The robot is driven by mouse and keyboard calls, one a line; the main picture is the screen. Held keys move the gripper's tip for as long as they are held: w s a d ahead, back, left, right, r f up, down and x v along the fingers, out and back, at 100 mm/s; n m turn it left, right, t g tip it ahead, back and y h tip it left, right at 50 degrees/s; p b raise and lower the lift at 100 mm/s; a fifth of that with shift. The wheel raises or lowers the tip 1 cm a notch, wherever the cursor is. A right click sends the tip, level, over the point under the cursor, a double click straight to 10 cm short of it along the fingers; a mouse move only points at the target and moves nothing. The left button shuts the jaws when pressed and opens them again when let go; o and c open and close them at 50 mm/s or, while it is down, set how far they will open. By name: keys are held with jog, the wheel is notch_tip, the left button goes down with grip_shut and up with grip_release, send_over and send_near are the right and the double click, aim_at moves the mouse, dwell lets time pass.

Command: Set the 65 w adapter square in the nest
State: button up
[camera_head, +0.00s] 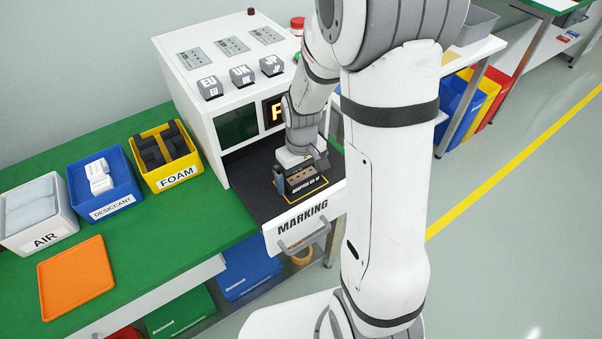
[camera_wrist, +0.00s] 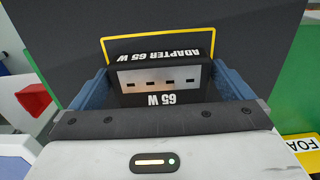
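The 65 W adapter (camera_wrist: 160,78) is a dark block with a pale metal face, dark slots and "65 W" lettering. My gripper (camera_wrist: 162,88) has blue fingers against both its sides, and in the head view my gripper (camera_head: 300,176) points down over the pulled-out drawer. The adapter also shows there between the fingers (camera_head: 300,179).
The white marking machine (camera_head: 190,90) with EU, UK and JP buttons stands behind the drawer (camera_head: 245,185). On the green bench (camera_head: 150,235) are AIR (camera_head: 60,230), DESICCANT (camera_head: 130,190) and FOAM (camera_head: 195,160) bins and an empty orange tray (camera_head: 75,278).

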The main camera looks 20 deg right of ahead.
aim_at(301, 175)
jog(key=shift+r, duration=0.1)
notch_tip(301, 175, up, 12)
jog(key=p, duration=0.1)
jog(key=s+r+m+t, duration=0.2)
jog(key=s+r, duration=0.3)
jog(key=s, duration=0.8)
jog(key=shift+s+r+m, duration=0.3)
jog(key=shift+s+m, duration=0.05)
jog(key=shift+m, duration=0.45)
notch_tip(301, 175, up, 4)
jog(key=p, duration=0.3)
jog(key=shift+s+f+t+p, duration=0.1)
jog(key=shift+f+t+p, duration=0.1)
jog(key=shift+t+p, duration=0.15)
